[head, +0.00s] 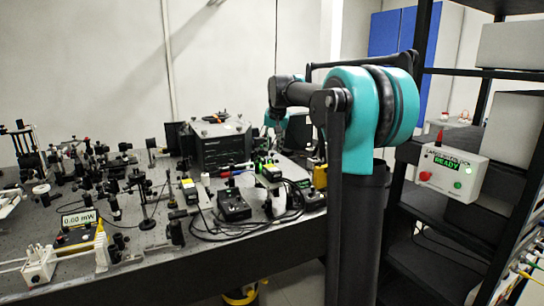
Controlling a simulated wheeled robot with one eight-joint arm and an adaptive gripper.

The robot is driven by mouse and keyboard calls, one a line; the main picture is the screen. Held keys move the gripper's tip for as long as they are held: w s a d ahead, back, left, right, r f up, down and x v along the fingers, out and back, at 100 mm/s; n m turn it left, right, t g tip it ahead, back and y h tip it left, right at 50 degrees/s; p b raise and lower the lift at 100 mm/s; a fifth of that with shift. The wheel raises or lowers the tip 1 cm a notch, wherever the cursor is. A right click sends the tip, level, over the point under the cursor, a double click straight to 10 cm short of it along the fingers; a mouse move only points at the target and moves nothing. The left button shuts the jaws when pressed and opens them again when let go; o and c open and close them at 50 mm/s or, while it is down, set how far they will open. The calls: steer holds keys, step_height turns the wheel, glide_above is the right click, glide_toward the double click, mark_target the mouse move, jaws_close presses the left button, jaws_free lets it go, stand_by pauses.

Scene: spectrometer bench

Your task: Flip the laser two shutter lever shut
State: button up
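My arm reaches over the bench (200,262) from the right. Its far end, with my gripper (273,140), is small and partly hidden near the black box (222,143); I cannot tell whether its fingers are open or shut. Below it stands a small device with green lights (267,168). A small red part (228,186) shows to its left, beside a white one. I cannot make out which of these is laser two or its shutter lever, nor the lever's position.
Optics mounts and posts (147,195) crowd the left of the bench. Black control boxes (234,207) and loose cables lie at the front. A power meter (78,228) reads 0.00 mW. A control box (452,172) reading READY hangs on the black rack at right.

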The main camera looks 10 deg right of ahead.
mark_target(272, 155)
steer(key=shift+x, duration=2.55)
steer(key=shift+c, duration=0.6)
jaws_close()
